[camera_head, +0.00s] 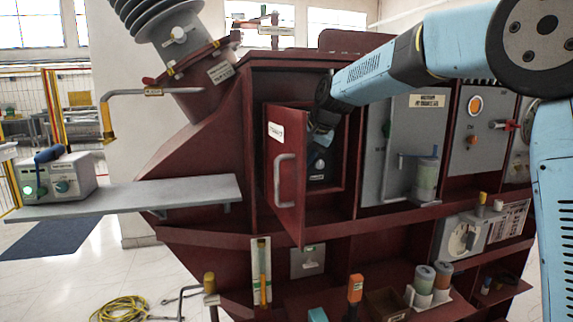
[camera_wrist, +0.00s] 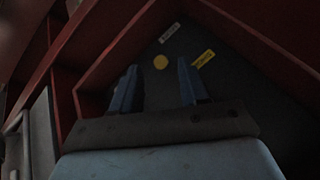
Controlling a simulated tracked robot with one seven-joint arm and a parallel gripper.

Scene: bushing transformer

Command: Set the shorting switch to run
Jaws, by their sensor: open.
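The red compartment door (camera_head: 287,172) stands open, with a grey handle and a white label on its face. Inside the compartment is a dark panel with a small round knob-like part (camera_head: 319,164); whether this is the shorting switch I cannot tell. My gripper (camera_head: 321,138) is at the compartment opening, just above that part. In the wrist view my gripper (camera_wrist: 158,88) shows two blue fingers spread apart with nothing between them. Beyond them on the dark panel are a yellow round spot (camera_wrist: 160,62), a white label (camera_wrist: 169,33) and a yellow label (camera_wrist: 203,59). Label text is unreadable.
Red compartment walls (camera_wrist: 110,50) close in around the gripper. Right of it is a grey panel (camera_head: 383,150) with a cylinder. A grey shelf (camera_head: 130,195) with a control box (camera_head: 68,178) juts left. Loose items line the lower ledge (camera_head: 445,307).

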